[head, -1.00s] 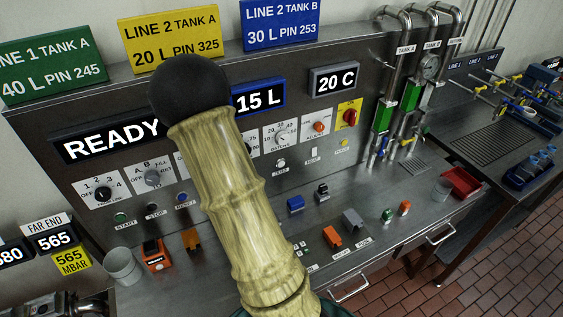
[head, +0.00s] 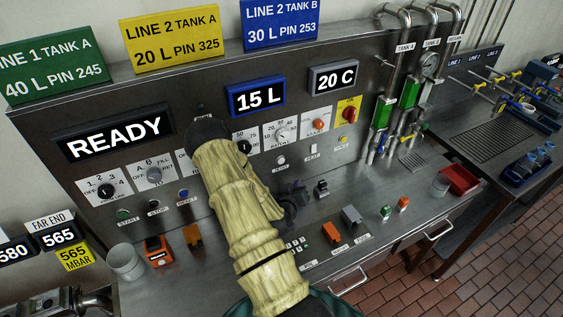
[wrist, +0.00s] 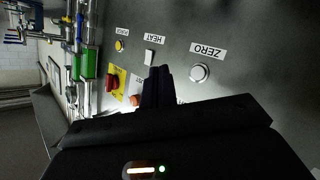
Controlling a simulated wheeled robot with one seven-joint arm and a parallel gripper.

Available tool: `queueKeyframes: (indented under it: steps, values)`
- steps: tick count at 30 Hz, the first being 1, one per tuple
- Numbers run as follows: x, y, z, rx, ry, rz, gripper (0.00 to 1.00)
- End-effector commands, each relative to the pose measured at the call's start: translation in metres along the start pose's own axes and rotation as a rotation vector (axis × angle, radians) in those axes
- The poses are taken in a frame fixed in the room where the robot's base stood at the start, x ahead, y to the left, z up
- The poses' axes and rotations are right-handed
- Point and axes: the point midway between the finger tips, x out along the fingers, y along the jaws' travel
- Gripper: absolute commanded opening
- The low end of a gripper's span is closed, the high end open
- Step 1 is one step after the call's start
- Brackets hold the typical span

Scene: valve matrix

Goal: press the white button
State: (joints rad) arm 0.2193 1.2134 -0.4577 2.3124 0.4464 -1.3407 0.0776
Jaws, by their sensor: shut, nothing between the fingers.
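A round white button (head: 281,160) with a silver rim, labelled ZERO, is on the steel panel. In the wrist view it (wrist: 199,72) is right of my fingertips. My gripper (wrist: 160,74) is shut and empty, pointing at the panel. In the head view my gripper (head: 297,187) is dark, partly hidden by my arm, and below the ZERO button. I see no contact with either control.
A yellow button (head: 343,139) and a red knob on a yellow plate (head: 349,114) are to the right. An orange knob (head: 318,124) is above.

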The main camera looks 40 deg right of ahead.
Motion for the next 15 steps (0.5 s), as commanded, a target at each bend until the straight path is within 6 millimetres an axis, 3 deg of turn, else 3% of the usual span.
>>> queueKeyframes:
  steps: [8, 15]
  values:
    - [0.006, -0.005, -0.005, 0.002, 0.002, -0.001, 0.0]
    - [0.023, -0.018, -0.019, 0.002, 0.001, -0.003, 0.0]
